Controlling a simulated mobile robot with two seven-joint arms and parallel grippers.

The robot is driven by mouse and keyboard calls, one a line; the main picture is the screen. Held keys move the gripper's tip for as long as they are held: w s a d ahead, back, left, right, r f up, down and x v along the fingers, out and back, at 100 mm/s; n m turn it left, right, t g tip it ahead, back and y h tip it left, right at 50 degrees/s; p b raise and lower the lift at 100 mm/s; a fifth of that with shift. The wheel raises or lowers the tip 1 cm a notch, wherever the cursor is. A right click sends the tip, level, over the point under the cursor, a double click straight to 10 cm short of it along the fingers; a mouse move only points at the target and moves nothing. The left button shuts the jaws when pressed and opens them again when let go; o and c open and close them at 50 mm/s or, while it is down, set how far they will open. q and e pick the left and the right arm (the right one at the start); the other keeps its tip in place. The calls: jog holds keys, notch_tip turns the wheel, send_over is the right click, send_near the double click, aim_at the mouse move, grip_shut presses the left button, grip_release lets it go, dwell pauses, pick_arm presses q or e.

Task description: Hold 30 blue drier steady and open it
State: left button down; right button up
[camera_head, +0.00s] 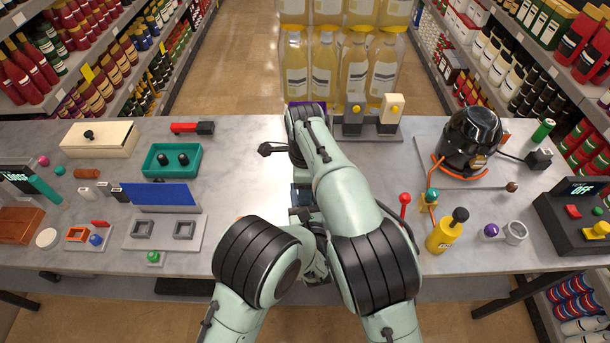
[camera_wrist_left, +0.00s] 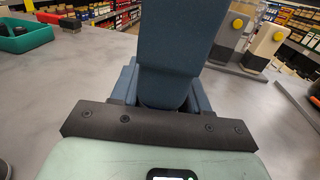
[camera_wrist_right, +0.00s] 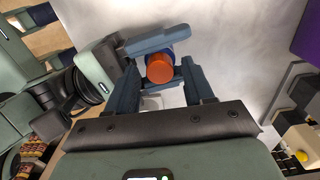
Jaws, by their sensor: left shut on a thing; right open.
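The drier (camera_wrist_right: 160,68) shows in the right wrist view as a small blue cylinder with an orange round end. My left gripper (camera_wrist_right: 162,44) is shut on its blue part, coming in from the upper left. My right gripper (camera_wrist_right: 160,84) is open, with its two fingers on either side of the orange end; I cannot tell whether they touch it. In the left wrist view dark blue finger parts hide the drier. In the head view my arms cover it and most of both grippers.
A teal tray (camera_head: 153,170) and a blue panel (camera_head: 158,194) stand to the left. A black pump (camera_head: 470,140), a yellow bottle (camera_head: 447,232) and a red-topped lever (camera_head: 404,199) stand to the right. Two switch blocks (camera_head: 372,134) sit behind my arms.

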jog(key=shift+f, duration=0.55)
jog(key=shift+c, duration=0.3)
grip_shut()
jog(key=shift+n, duration=1.7)
jog(key=shift+o, duration=0.7)
grip_release()
jog(key=shift+r, duration=0.15)
